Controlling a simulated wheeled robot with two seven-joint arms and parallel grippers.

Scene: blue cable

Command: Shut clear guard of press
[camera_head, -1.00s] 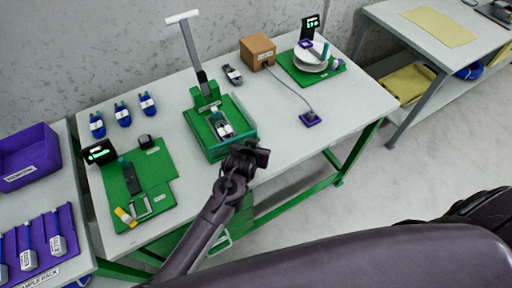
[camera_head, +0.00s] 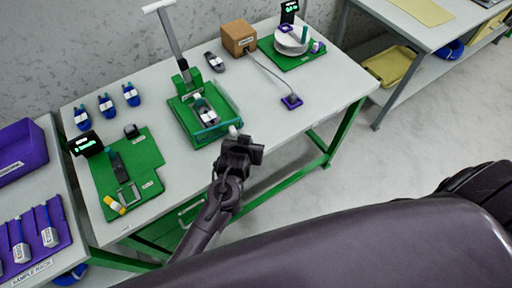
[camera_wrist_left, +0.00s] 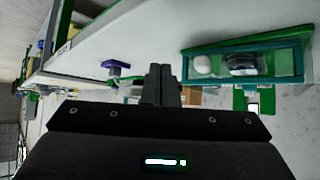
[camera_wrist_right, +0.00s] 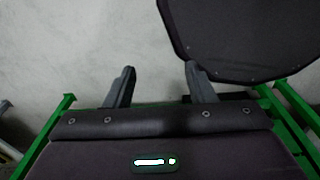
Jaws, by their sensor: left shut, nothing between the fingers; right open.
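The green press (camera_head: 192,98) stands on the table with its grey lever and white handle raised. Its clear guard (camera_head: 222,108), edged in teal, is at the front right of the press; its exact angle is hard to tell. The teal edging shows in the left wrist view (camera_wrist_left: 284,44), beside a white round knob (camera_wrist_left: 203,64). A labelled dark piece (camera_head: 207,114) lies in the press. My left gripper (camera_head: 236,136) is shut and empty, just in front of the guard's front corner; contact cannot be told. My right gripper (camera_wrist_right: 160,78) is open and empty, away from the press.
A green fixture board (camera_head: 130,172) lies to the left, with several blue-cased pieces behind it. A cardboard box (camera_head: 238,37) and a white reel (camera_head: 290,40) stand behind right. A cable runs to a purple block (camera_head: 291,100).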

